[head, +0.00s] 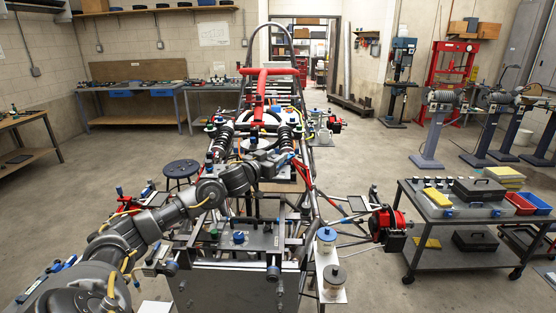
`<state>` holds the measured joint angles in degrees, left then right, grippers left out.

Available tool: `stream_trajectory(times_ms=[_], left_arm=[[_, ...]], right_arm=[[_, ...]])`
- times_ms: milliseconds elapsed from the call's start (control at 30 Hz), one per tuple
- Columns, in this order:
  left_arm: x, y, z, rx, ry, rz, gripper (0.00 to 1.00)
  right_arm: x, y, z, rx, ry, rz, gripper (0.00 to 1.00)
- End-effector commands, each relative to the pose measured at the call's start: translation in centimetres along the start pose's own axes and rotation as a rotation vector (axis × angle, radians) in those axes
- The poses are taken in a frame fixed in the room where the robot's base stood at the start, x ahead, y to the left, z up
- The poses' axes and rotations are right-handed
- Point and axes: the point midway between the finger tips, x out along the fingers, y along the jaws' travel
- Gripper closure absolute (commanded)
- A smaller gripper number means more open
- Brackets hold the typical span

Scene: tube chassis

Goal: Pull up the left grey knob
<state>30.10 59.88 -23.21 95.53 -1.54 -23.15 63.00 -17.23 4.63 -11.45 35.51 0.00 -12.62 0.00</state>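The tube chassis (312,190) stands in the middle of the head view, with a red bar at its top and a dark spring damper on each side. No part on it shows clearly as the left grey knob; small fittings are too small to tell apart, and my arm hides some of the frame. My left arm comes in from the lower left. My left gripper (285,158) is over the middle of the chassis, just below the right damper (297,136). Its fingers are too small to tell if open or shut. My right gripper is not in view.
Two capped cylinders, one blue-topped (327,234) and one dark-topped (335,275), stand on a pale plate at the chassis's front right. A grey cart (465,258) with boxes stands at right. A dark stool (181,168) is left of the chassis. Floor between chassis and cart is partly clear.

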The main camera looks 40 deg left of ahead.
Motion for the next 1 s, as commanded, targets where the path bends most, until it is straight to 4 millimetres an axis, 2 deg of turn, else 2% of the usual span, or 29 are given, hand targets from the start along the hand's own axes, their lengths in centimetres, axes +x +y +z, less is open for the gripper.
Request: stream_trajectory(times_ms=[300, 433, 800, 1000], left_arm=[[-0.1, 0.0, 0.2, 0.001, -0.004, 0.000, 0.57], [-1.0, 0.0, 0.5, 0.002, -0.005, 0.001, 0.57], [-7.5, 0.0, 0.7, 0.006, -0.008, 0.000, 0.57], [-9.6, -0.1, 0.5, 0.004, -0.006, -0.002, 0.57]], right_arm=[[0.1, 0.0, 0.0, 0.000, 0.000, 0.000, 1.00], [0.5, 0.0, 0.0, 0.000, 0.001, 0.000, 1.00], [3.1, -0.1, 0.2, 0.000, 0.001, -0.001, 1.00], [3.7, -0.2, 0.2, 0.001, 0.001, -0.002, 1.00]])
